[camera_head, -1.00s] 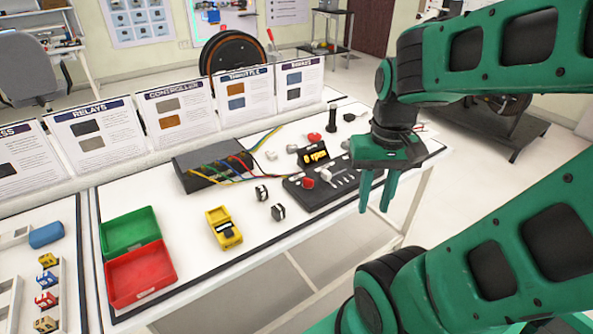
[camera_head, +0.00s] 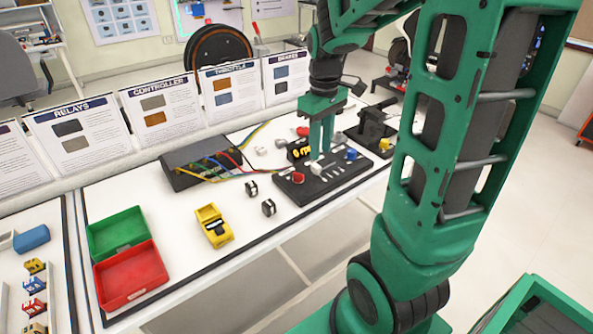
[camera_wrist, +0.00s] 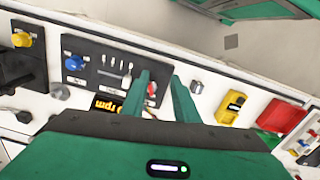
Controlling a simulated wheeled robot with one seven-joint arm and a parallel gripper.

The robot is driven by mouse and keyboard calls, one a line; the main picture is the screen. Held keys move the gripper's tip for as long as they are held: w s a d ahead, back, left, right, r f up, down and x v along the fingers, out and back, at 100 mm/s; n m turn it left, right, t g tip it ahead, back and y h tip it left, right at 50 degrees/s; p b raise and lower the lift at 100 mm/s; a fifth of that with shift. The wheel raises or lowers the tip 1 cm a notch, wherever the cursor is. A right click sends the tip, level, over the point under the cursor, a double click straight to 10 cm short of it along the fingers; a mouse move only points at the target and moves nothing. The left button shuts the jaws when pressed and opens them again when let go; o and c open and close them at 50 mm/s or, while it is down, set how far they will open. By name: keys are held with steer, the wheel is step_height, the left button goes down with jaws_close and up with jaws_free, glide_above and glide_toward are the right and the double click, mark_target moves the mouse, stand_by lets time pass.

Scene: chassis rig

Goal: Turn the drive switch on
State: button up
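The black control panel (camera_head: 292,194) lies on the white table. It carries a red knob (camera_head: 298,178), a blue knob (camera_head: 351,153), a pale knob or lever (camera_head: 316,168) and a row of small light levers. I cannot read which one is the drive switch. In the wrist view the blue knob (camera_wrist: 73,63), the levers (camera_wrist: 112,62) and the red knob (camera_wrist: 152,88) show. My gripper (camera_head: 320,156) points down over the panel, close to the pale knob. Its fingers (camera_wrist: 161,76) stand apart with nothing seen held. Contact with the panel cannot be told.
A display reading rpm (camera_wrist: 105,106) stands beside the panel. A dark box (camera_head: 178,176) with coloured wires is to the left. A black device with a yellow knob (camera_head: 384,143) is to the right. Yellow (camera_head: 215,232), red (camera_head: 130,280) and green (camera_head: 120,232) boxes stand at front left.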

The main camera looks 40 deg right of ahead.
mark_target(298, 176)
steer(key=w+f+n, duration=0.4)
steer(key=w, duration=0.5)
steer(key=f, duration=1)
steer(key=shift+w+a+f, duration=0.1)
steer(key=shift+w+f, duration=0.15)
jaws_close()
